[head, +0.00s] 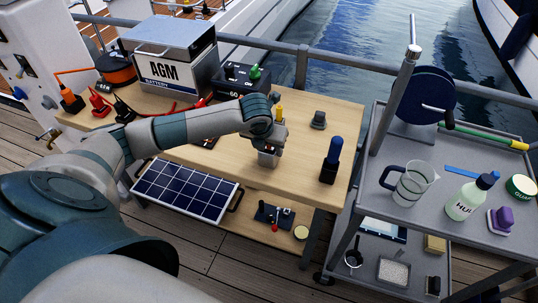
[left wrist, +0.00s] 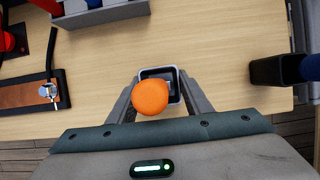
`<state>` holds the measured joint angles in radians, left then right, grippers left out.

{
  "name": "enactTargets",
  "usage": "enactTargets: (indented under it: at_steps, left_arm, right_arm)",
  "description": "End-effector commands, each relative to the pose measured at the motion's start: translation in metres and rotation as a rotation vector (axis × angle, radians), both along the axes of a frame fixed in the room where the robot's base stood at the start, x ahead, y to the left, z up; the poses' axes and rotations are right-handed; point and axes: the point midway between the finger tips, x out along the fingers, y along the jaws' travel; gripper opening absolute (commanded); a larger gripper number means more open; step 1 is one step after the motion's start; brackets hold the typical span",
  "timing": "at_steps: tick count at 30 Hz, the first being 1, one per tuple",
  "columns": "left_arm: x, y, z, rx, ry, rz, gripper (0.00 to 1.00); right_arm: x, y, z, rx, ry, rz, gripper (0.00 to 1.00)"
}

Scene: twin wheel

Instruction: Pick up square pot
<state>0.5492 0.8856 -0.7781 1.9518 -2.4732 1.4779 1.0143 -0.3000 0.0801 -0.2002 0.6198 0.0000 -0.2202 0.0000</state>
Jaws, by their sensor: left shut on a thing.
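The square pot (left wrist: 176,86) is a small grey box with a pale rim and a dark inside. In the left wrist view it sits between the two fingers of my left gripper (left wrist: 158,98), which is shut on it. In the head view the gripper (head: 268,152) points down at the table's front edge, with the grey pot (head: 268,159) low between its fingers. A rounded orange top (left wrist: 150,96) covers part of the pot's opening; I cannot tell how it is supported. I cannot tell whether the pot touches the table. My right gripper is not in view.
A grey trolley (head: 385,200) stands at the right.

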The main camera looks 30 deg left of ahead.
Motion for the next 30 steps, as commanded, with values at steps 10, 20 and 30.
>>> enactTargets:
  at_steps: [10, 20, 30]
  left_arm:
    - [0.001, 0.0, 0.007, -0.001, -0.003, 0.001, 0.08]
    - [0.002, 0.0, 0.037, -0.001, -0.005, 0.0, 0.08]
    - [-0.03, -0.032, 0.065, -0.002, -0.007, -0.005, 0.08]
  right_arm:
    - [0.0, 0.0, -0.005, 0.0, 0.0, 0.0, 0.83]
    - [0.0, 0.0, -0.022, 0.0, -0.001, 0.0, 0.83]
    - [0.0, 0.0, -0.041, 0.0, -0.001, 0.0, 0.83]
